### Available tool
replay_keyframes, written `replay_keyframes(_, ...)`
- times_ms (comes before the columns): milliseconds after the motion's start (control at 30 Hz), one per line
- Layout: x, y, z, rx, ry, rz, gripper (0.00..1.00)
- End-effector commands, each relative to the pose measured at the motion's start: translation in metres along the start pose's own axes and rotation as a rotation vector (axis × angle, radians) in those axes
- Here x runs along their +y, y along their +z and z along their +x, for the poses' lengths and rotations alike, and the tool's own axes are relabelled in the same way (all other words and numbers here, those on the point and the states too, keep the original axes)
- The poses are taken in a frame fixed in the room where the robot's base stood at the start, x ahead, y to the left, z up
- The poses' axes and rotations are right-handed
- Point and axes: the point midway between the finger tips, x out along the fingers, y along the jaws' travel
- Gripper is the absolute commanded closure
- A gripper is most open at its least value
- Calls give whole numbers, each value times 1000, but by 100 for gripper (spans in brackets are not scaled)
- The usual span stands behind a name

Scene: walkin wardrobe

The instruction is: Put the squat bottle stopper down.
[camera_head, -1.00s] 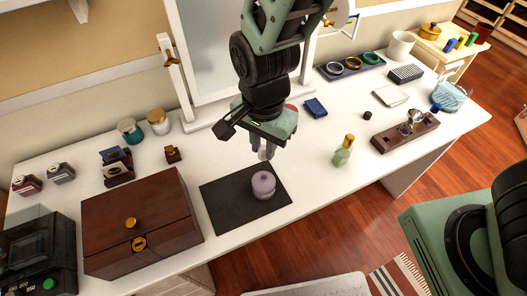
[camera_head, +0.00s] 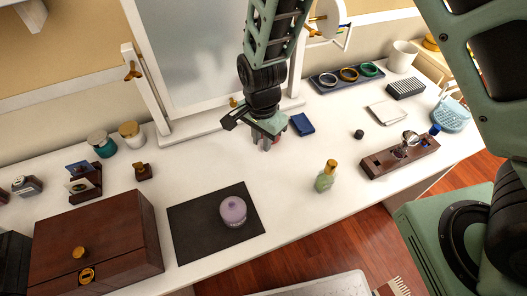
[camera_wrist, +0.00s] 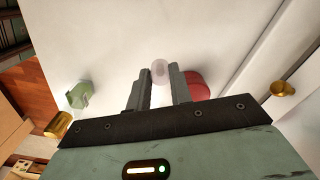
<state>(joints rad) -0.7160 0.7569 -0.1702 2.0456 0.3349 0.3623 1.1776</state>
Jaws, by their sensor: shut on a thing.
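My gripper (camera_head: 265,146) is over the white tabletop, in front of the mirror's foot. In the wrist view my gripper (camera_wrist: 161,90) has its fingers on either side of a pale, translucent round stopper (camera_wrist: 160,70), which it holds at the fingertips. In the head view the stopper is mostly hidden by the gripper. Whether it touches the tabletop I cannot tell. A lilac squat bottle (camera_head: 233,211) stands upright on a dark mat (camera_head: 190,225), apart from the gripper.
A red item (camera_wrist: 197,86) lies close beside one finger. A blue box (camera_head: 302,124) is right of the gripper. A green bottle with gold cap (camera_head: 325,177) stands nearer the front edge. A wooden chest (camera_head: 110,235) is at left. Bare tabletop (camera_head: 215,160) lies between gripper and mat.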

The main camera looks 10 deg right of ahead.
Motion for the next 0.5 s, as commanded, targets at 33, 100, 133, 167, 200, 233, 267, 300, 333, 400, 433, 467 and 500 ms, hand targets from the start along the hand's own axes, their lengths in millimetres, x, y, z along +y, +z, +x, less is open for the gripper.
replay_keyframes(33,1,0,7,-1,3,1,100)
replay_keyframes(100,0,0,13,0,1,0,100)
replay_keyframes(133,0,0,15,0,2,0,100)
replay_keyframes(167,1,0,17,0,2,0,100)
replay_keyframes(200,1,0,22,0,3,0,100)
replay_keyframes(233,1,0,27,0,3,1,100)
replay_keyframes(267,1,0,31,-1,4,1,100)
replay_keyframes(300,2,0,38,-1,4,1,100)
replay_keyframes(333,1,0,42,0,3,0,100)
replay_keyframes(400,1,0,50,0,3,0,100)
replay_keyframes(433,1,0,53,0,2,0,100)
replay_keyframes(467,0,0,54,0,1,0,100)
replay_keyframes(500,0,0,56,0,0,0,100)
